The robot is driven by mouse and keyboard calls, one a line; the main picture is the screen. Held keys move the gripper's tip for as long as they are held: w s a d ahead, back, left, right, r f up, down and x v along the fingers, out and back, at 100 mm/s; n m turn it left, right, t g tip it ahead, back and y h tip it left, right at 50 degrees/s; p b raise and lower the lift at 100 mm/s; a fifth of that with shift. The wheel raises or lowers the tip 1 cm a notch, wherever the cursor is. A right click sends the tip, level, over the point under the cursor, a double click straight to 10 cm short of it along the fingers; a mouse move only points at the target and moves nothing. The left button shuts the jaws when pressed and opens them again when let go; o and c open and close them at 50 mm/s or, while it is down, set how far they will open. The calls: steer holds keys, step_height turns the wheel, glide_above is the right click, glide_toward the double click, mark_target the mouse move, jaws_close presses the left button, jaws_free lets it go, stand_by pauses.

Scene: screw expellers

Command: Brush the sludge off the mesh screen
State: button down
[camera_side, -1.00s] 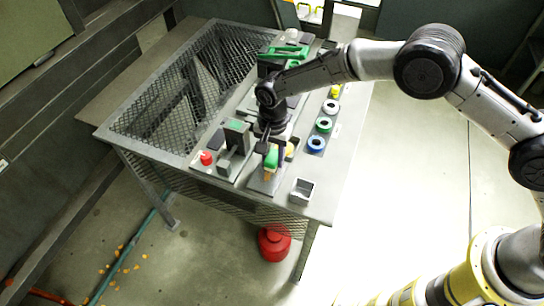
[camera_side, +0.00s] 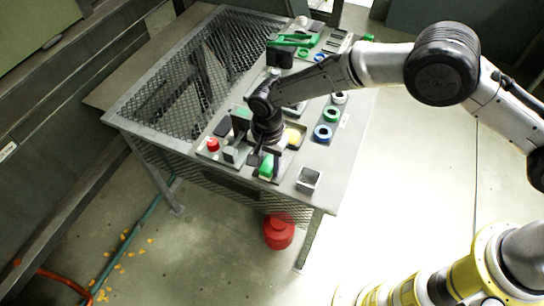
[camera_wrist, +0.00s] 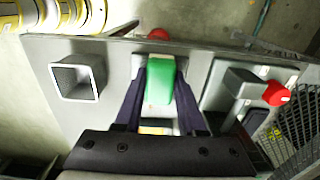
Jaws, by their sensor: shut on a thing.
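My gripper (camera_side: 266,163) is low over the front of the table, its fingers on either side of a green block-like thing, probably the brush handle (camera_wrist: 160,80). The green piece also shows in the side view (camera_side: 266,169). It is close to the table plate; I cannot tell whether it touches. Any bristles are hidden in both views. A large mesh panel (camera_side: 190,85) fills the left of the table, and some mesh shows at the right of the wrist view (camera_wrist: 300,125). I cannot make out sludge on it. A yellow patch (camera_side: 292,138) lies right of my gripper.
A red knob (camera_side: 212,144) on a grey fixture stands left of my gripper. An open square box (camera_side: 308,179) stands to the right near the front edge. A red canister (camera_side: 278,232) is on the floor.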

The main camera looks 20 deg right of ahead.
steer(key=shift+s+a+f, duration=0.2)
steer(key=shift+s+a, duration=0.05)
steer(key=shift+s, duration=0.2)
steer(key=shift+w+r, duration=0.1)
steer(key=shift+r, duration=3)
steer(key=shift+r, duration=0.1)
steer(key=shift+r, duration=1.4)
steer(key=shift+f, duration=0.15)
steer(key=shift+f, duration=3.2)
